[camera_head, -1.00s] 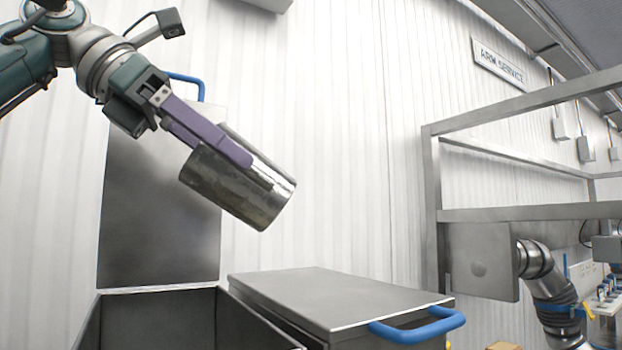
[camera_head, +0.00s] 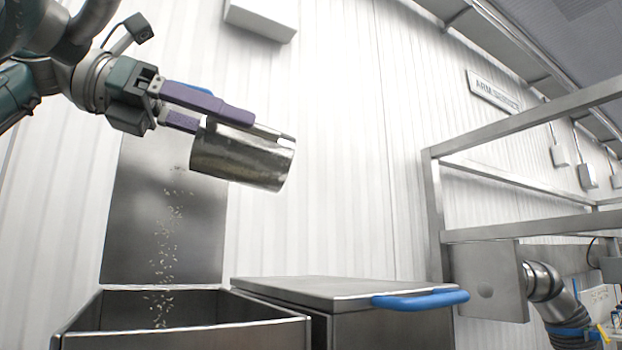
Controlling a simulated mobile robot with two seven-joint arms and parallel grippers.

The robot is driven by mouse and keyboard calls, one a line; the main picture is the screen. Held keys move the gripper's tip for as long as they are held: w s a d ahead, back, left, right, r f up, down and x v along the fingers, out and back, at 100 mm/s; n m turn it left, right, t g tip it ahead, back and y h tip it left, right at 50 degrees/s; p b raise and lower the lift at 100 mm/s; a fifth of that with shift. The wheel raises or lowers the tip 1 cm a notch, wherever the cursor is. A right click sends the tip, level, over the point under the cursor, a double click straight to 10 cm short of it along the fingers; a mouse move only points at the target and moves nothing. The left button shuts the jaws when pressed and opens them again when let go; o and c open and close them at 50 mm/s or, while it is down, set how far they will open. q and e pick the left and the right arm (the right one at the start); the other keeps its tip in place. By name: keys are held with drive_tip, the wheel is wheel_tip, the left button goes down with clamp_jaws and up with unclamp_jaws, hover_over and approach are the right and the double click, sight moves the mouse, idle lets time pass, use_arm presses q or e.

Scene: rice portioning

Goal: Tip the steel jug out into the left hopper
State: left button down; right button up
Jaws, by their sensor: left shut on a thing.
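The steel jug (camera_head: 240,160) is a shiny grey cylinder high in the head view, lying nearly on its side. My left gripper (camera_head: 245,120), with purple fingers, comes in from the upper left and is shut on the jug. Pale rice grains (camera_head: 164,238) fall in a loose stream just left of the jug's left end. They drop into the left hopper (camera_head: 190,338), an open steel bin at the lower left. Its floor is hidden, and I cannot see inside the jug. My right gripper is not in view.
The left hopper's lid (camera_head: 150,245) stands raised behind it. Beside it is a second hopper with a shut steel lid (camera_head: 335,291) and a blue handle (camera_head: 421,299). A steel frame (camera_head: 434,205) stands at the right. A white ribbed wall (camera_head: 330,100) closes the back.

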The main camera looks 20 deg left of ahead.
use_arm(q)
drive_tip(key=shift+s+a+r+t+h+b, duration=0.2)
drive_tip(key=shift+t+h+b, duration=0.35)
drive_tip(key=shift+b, duration=0.55)
drive_tip(key=shift+s+a+r+t+h+b, duration=0.1)
drive_tip(key=shift+a+r+t+h+b, duration=0.3)
drive_tip(key=shift+b, duration=0.7)
drive_tip(key=shift+d, duration=0.15)
wheel_tip(320, 180, up, 6)
drive_tip(key=g+y+p, duration=0.5)
drive_tip(key=y+p, duration=0.2)
drive_tip(key=p, duration=0.9)
drive_tip(key=g+y+p, duration=0.6)
drive_tip(key=y+p, duration=0.1)
drive_tip(key=p, duration=1)
